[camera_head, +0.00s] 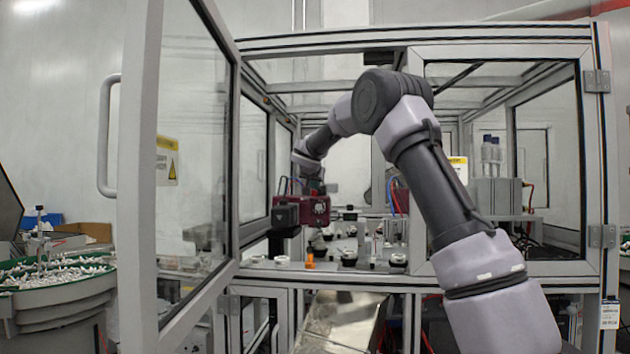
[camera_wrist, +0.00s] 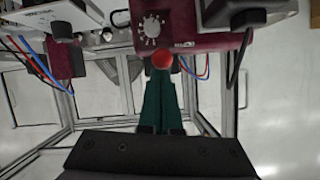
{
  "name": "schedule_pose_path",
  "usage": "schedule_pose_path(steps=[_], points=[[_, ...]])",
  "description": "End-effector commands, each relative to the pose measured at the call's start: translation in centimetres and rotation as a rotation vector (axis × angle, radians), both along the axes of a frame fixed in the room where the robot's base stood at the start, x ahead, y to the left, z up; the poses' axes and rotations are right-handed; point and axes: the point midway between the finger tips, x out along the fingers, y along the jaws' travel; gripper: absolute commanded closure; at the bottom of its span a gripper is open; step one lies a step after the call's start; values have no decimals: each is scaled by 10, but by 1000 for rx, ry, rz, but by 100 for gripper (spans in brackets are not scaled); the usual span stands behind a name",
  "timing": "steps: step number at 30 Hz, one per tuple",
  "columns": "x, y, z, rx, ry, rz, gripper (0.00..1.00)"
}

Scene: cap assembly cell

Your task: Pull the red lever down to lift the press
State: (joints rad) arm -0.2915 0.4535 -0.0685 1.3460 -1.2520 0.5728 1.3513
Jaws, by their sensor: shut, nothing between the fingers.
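The red lever knob (camera_wrist: 162,61) shows as a round ball in the wrist view, in front of the maroon press unit (camera_wrist: 205,38) with its white dial. My gripper (camera_wrist: 163,76) has its two green fingers together and empty. The fingertips appear right at the knob's lower edge in the picture; I cannot tell whether they touch it. In the head view my arm reaches into the cell behind a maroon unit (camera_head: 315,209) with a black block on its left. The fingers and the red knob cannot be made out there.
The framed cell has an open glass door (camera_head: 188,150) at left. A second maroon unit (camera_wrist: 66,60) with blue cables stands left in the wrist view. An orange part (camera_head: 310,262) and several black-and-white fixtures sit on the cell deck. A green-rimmed parts bowl (camera_head: 55,300) stands outside at left.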

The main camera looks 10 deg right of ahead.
Motion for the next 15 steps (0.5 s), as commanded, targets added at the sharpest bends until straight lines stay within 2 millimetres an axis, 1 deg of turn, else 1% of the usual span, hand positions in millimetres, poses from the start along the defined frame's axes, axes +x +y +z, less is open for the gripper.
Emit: schedule_pose_path(steps=[6, 15], points=[[-3, 2, -20, -1, 1, 2, 100], [-3, 1, -18, 1, -1, 1, 100]])
